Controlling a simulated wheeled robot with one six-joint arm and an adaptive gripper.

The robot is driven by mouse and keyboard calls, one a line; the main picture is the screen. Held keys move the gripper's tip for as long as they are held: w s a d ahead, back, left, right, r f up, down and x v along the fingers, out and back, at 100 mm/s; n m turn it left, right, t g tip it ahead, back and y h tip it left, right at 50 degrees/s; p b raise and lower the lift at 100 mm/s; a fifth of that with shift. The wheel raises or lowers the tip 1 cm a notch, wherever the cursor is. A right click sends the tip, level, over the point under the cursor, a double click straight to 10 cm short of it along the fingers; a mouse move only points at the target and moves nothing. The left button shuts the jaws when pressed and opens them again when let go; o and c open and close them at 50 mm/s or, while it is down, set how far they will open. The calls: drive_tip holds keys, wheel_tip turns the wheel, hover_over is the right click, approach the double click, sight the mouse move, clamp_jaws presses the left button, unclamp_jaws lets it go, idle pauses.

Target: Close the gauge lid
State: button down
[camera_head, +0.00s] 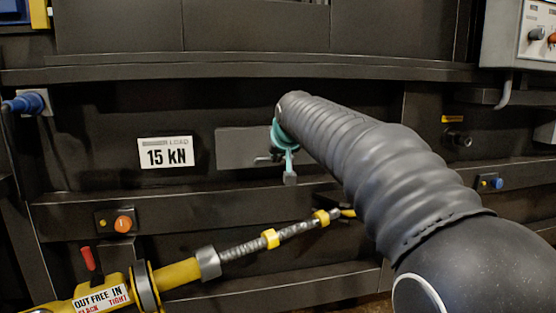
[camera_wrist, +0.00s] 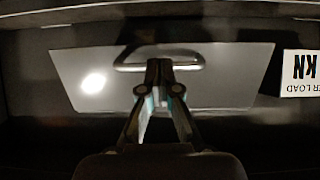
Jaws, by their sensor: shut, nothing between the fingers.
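The gauge lid is a flat grey plate (camera_head: 232,143) on the dark machine front, right of the 15 kN label. My arm hides its right part in the head view. In the wrist view the lid (camera_wrist: 225,88) fills the upper middle, with a bright light spot on its left. A bar handle (camera_wrist: 190,53) runs along its upper edge there. My gripper (camera_wrist: 158,68) is shut and empty, its fingertips over the lid by the handle; I cannot tell whether they touch. Whether the lid lies fully flush is unclear. The gripper also shows partly in the head view (camera_head: 289,168).
The 15 kN label (camera_head: 166,152) is left of the lid. A yellow ratchet-like bar (camera_head: 180,273) runs diagonally below. An orange knob (camera_head: 123,224) is lower left, a blue plug (camera_head: 25,103) far left. A grey control box (camera_head: 510,45) is upper right. Ledges run above and below the lid.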

sight(275, 165)
drive_tip(key=shift+w+f+t+b, duration=0.15)
drive_tip(key=shift+f+t+b, duration=0.15)
drive_tip(key=shift+f+b, duration=0.3)
drive_tip(key=shift+w+f, duration=0.15)
drive_tip(key=shift+f+x, duration=0.25)
drive_tip(key=shift+x, duration=1.4)
drive_tip(key=shift+s, duration=0.25)
